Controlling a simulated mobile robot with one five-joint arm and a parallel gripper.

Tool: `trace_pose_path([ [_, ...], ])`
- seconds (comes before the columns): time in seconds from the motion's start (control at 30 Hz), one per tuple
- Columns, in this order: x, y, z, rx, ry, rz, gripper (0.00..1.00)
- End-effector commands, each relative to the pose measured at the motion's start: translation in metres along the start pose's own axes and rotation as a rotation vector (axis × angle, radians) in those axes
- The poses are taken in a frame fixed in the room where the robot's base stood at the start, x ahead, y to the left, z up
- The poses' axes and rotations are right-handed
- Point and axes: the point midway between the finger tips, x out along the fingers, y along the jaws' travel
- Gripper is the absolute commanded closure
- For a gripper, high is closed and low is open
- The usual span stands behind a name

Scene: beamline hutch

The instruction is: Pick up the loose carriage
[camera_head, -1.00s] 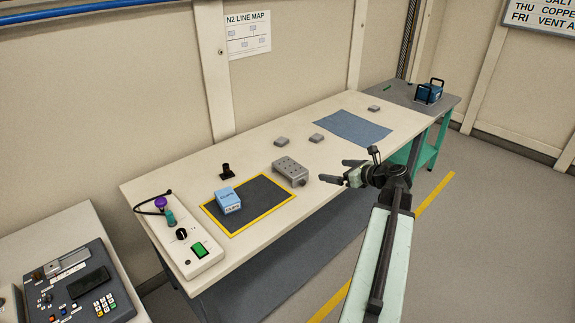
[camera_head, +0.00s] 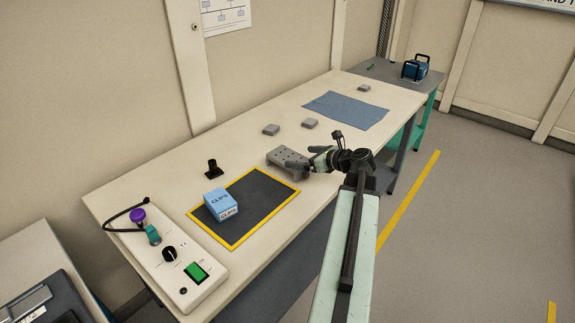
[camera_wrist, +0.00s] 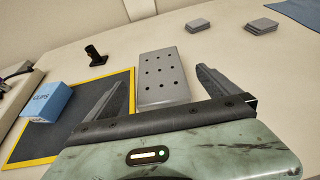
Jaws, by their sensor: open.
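The carriage appears to be the grey block with rows of dark holes (camera_head: 280,155) on the bench, just past the far right corner of the yellow-edged dark mat. In the wrist view the block (camera_wrist: 165,62) lies ahead, between the lines of my two fingers. My gripper (camera_head: 302,159) is open and empty at the right end of the block in the head view, partly covering it. In the wrist view my gripper (camera_wrist: 159,76) has one finger on each side of the block's near part. I cannot tell whether a finger touches it.
The dark mat (camera_head: 262,212) holds a blue CLIPS box (camera_head: 216,196). A black stand (camera_head: 213,168) is behind it. A white control box (camera_head: 165,258) stands at the near left. Small grey plates (camera_head: 271,129) and a blue cloth (camera_head: 345,110) lie farther back.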

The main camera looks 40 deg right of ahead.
Motion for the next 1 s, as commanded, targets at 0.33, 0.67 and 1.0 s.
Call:
trace_pose_path([
  [0.33, 0.014, -0.008, -0.007, 0.005, 0.0, -0.012, 0.0],
  [0.67, 0.039, -0.008, -0.013, 0.006, 0.0, -0.017, 0.0],
  [1.0, 0.069, -0.007, -0.011, 0.008, 0.0, -0.02, 0.0],
])
